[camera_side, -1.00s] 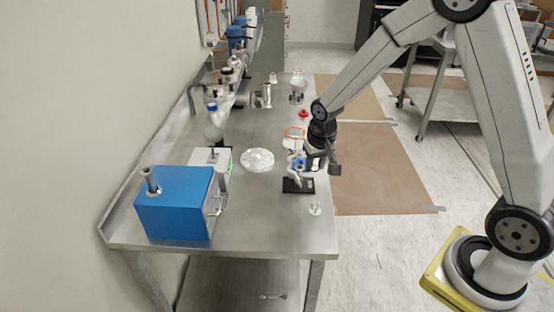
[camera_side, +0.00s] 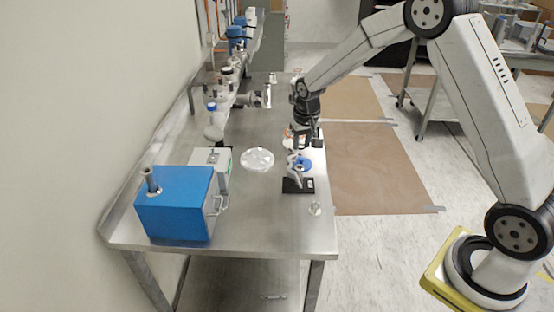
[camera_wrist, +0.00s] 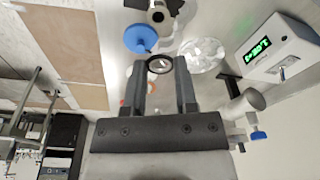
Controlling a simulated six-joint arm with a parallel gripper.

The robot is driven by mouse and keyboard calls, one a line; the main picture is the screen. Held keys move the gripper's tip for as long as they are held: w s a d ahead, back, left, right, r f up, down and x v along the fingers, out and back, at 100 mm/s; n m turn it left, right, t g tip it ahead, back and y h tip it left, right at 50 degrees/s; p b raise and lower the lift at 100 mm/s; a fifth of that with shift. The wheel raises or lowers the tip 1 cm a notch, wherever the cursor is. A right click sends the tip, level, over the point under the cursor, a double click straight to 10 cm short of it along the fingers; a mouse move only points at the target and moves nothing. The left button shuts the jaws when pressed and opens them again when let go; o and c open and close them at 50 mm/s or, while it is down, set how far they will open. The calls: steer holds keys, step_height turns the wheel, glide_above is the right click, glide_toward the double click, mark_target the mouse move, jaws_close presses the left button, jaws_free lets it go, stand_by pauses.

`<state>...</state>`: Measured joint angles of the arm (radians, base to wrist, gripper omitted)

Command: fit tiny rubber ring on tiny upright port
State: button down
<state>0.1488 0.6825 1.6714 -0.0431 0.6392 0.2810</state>
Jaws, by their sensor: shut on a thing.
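My gripper (camera_wrist: 160,72) is shut on a small dark rubber ring (camera_wrist: 159,64), held between its two fingertips in the wrist view. The ring's opening shows between the fingers. In the side view my gripper (camera_side: 299,148) points down just behind the port assembly, and the ring is too small to make out. The grey metal port (camera_wrist: 158,14) with a dark round opening is at the top of the wrist view, apart from the ring. In the side view its assembly (camera_side: 293,168) stands on a black base (camera_side: 298,186).
A blue round knob (camera_wrist: 141,38) sits beside the port, close to the fingers. A clear dish (camera_side: 257,160) lies to the left. A blue pump (camera_side: 175,203) and a grey controller (camera_side: 210,160) stand further left. Glassware lines the back. The front of the bench is mostly clear.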

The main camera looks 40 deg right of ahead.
mark_target(299, 169)
steer(key=shift+f, duration=0.15)
steer(key=shift+f, duration=2.95)
steer(key=shift+f, duration=0.5)
stand_by(0.5)
steer(key=shift+c, duration=1.6)
jaws_free()
steer(key=shift+a+r, duration=0.1)
steer(key=shift+r, duration=0.6)
step_height(299, 169, up, 6)
steer(key=s, duration=0.1)
steer(key=shift+r, duration=0.2)
steer(key=shift+s, duration=0.1)
